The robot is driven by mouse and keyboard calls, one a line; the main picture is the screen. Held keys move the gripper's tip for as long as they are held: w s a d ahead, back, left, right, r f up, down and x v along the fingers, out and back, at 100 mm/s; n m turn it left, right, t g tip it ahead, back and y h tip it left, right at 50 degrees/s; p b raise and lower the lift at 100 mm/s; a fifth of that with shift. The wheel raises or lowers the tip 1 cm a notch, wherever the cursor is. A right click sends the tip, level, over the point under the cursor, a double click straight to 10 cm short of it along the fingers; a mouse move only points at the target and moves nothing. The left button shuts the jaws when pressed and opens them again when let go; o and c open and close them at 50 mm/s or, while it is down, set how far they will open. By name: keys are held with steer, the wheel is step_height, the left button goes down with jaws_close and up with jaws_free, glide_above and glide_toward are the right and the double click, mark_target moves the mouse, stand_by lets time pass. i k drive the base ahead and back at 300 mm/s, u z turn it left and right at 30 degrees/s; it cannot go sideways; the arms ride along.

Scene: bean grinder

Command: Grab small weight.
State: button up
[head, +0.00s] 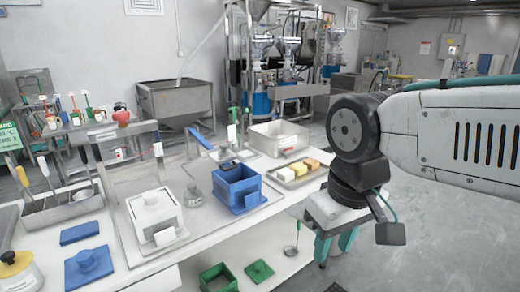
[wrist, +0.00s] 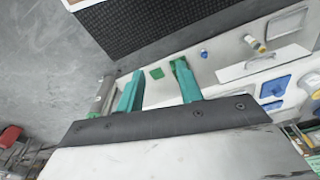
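My gripper (head: 345,240) hangs to the right of the table's edge, well apart from the grey piece, pointing down. In the wrist view my gripper (wrist: 158,68) shows two teal fingers spread apart with nothing held between them.
A tray with white and yellow blocks (head: 297,172) lies near the table's right edge. A green crate (head: 217,278) sits on the lower shelf. Grey floor (head: 440,235) at right is open.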

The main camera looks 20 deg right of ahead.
mark_target(223, 154)
steer(key=z, duration=0.05)
steer(key=i, duration=1)
steer(key=z, duration=1.1)
steer(key=k, duration=0.55)
steer(key=u, duration=0.45)
steer(key=i, duration=0.5)
